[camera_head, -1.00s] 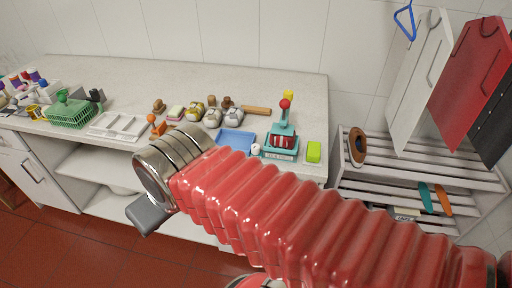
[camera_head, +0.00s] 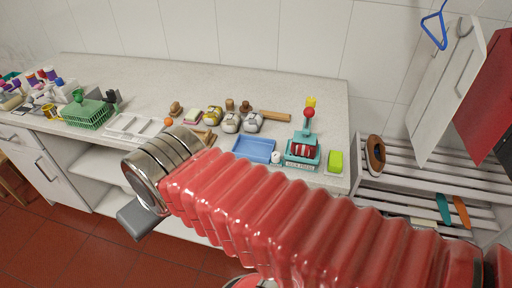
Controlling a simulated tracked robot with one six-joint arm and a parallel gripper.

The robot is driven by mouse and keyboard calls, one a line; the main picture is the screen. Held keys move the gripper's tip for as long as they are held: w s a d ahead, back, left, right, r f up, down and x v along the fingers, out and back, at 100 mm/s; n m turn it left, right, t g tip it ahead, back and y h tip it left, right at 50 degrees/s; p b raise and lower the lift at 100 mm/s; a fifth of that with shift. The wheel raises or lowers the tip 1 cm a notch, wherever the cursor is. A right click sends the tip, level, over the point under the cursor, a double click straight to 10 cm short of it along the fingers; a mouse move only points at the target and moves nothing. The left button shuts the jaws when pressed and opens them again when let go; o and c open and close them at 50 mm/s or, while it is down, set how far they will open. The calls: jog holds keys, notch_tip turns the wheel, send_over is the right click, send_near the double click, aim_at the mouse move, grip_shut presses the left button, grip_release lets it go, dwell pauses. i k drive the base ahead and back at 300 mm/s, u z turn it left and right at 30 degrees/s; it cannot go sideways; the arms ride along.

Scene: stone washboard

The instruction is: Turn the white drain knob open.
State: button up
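A small round white piece (camera_head: 276,157) stands on the counter between the blue tray (camera_head: 254,149) and the teal press; it may be the white drain knob, but it is too small to tell whether it is turned. My red ribbed arm crosses the lower picture, in front of the counter's front edge. Its silver end is left of the blue tray, and a dark grey part of mine sticks out below it. No gripper fingers show, and I see nothing held. My arm hides part of the counter front and whatever lies behind it.
The pale stone counter (camera_head: 300,92) carries a teal press (camera_head: 302,150), a green block (camera_head: 335,161), several silver and gold pieces, a white divided tray (camera_head: 131,127) and a green basket (camera_head: 86,114). A slatted white rack (camera_head: 400,178) stands right. The counter's back strip is clear.

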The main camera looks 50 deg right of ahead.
aim_at(276, 156)
jog(key=u, duration=0.1)
jog(key=i, duration=0.85)
jog(key=z, duration=0.35)
